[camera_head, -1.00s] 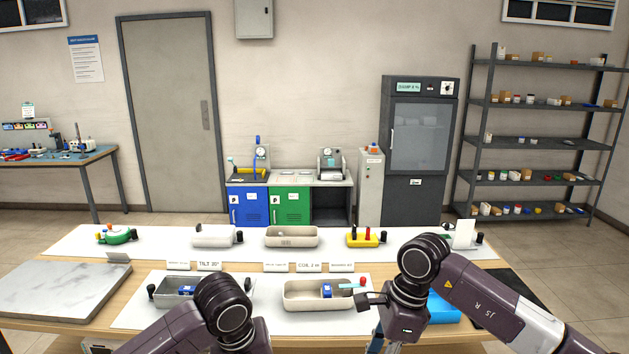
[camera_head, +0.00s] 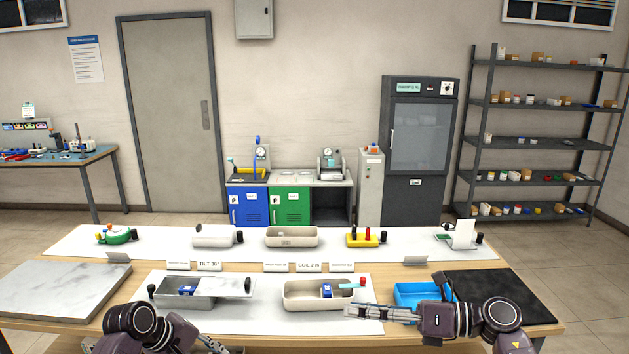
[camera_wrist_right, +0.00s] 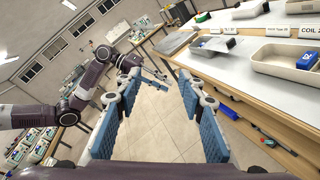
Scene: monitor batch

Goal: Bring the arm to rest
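My right arm comes in low at the right in the head view. Its gripper (camera_head: 352,312) points left in front of the table's front part.
The long table holds a beige tray (camera_head: 300,306), a grey metal tray (camera_head: 205,302), a blue tray (camera_head: 405,288), a black mat (camera_head: 510,292) and a pale slab (camera_head: 60,288). Floor lies free beside the table in the wrist view.

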